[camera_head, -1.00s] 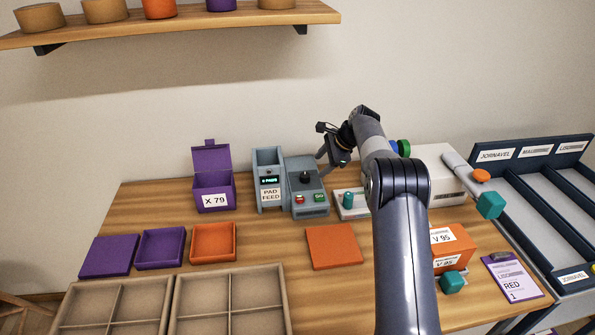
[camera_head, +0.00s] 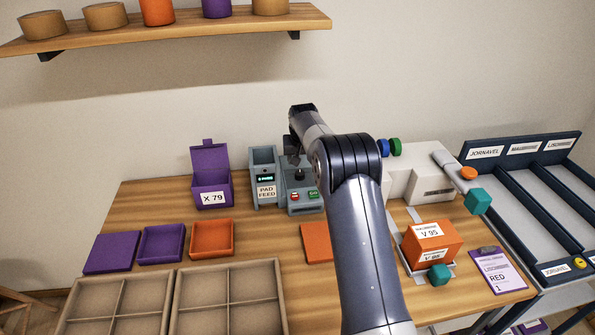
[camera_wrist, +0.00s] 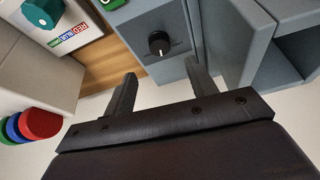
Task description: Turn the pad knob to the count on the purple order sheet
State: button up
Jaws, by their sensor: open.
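The pad knob (camera_head: 300,175) is a black dial on top of the grey pad feed machine (camera_head: 303,201). In the wrist view the knob (camera_wrist: 159,43) shows a white pointer mark; its scale is too small to read. My gripper (camera_wrist: 161,68) is open and empty, its two fingers apart on either side of the line to the knob and not around it. In the head view my gripper (camera_head: 292,148) is over the back of the machine, partly hidden by my arm. The purple order sheet (camera_head: 496,268) lies at the right on the table and reads "RED" and "1".
An orange box (camera_head: 430,243) is at the right. In the wrist view a teal knob (camera_wrist: 43,12) sits nearby.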

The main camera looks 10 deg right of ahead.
aim_at(300, 173)
jog(key=p+x, duration=0.2)
jog(key=x, duration=0.7)
jog(key=shift+c, duration=0.2)
jog(key=shift+f, duration=0.1)
jog(key=c, duration=0.9)
